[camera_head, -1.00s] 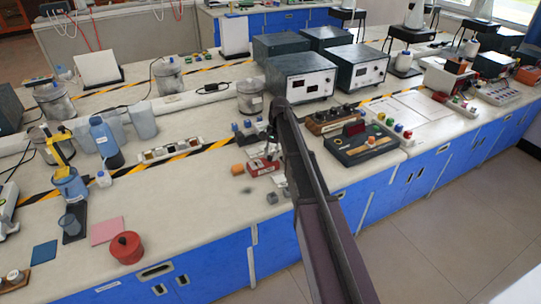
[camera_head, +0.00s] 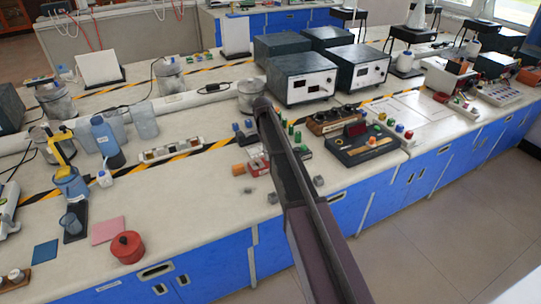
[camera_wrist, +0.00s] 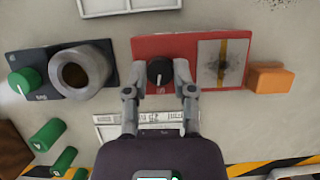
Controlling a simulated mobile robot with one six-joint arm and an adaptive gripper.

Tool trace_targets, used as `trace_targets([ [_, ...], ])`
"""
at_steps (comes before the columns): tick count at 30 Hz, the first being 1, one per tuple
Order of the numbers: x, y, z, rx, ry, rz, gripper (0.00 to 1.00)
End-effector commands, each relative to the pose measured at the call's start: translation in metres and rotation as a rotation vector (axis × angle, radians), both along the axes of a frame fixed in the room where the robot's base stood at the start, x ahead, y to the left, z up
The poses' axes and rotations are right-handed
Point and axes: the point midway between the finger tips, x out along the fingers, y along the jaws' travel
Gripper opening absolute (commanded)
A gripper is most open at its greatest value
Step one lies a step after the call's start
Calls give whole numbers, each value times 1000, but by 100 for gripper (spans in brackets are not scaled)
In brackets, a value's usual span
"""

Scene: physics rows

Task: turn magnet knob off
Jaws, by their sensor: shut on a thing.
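A red box (camera_wrist: 150,50) with a black round knob (camera_wrist: 159,71) lies ahead of my gripper in the wrist view. The knob has a white pointer mark. A pale plate (camera_wrist: 222,66) with an orange stripe and a dark speckled patch is on the box's right part. My gripper (camera_wrist: 160,76) has one finger on each side of the knob and is shut on it. In the head view part of the red box (camera_head: 257,164) shows left of my arm, which hides my gripper and the knob.
An orange block (camera_wrist: 270,78) lies right of the red box. A dark board with a green knob (camera_wrist: 24,82) and a metal ring (camera_wrist: 82,70) is at the left. Green cylinders (camera_wrist: 48,134) lie nearby. A control panel (camera_head: 365,147) stands right of my arm in the head view.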

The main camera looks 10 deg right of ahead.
Motion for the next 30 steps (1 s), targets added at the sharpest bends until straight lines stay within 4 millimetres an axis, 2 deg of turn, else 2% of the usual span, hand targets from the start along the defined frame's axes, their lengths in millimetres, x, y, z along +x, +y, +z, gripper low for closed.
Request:
trace_targets([
  [10, -2, 1, 0, 1, 2, 196, 0],
  [27, -2, 1, 0, 3, 1, 236, 0],
  [28, -2, 1, 0, 3, 1, 236, 42],
  [30, -2, 1, 0, 3, 1, 235, 63],
])
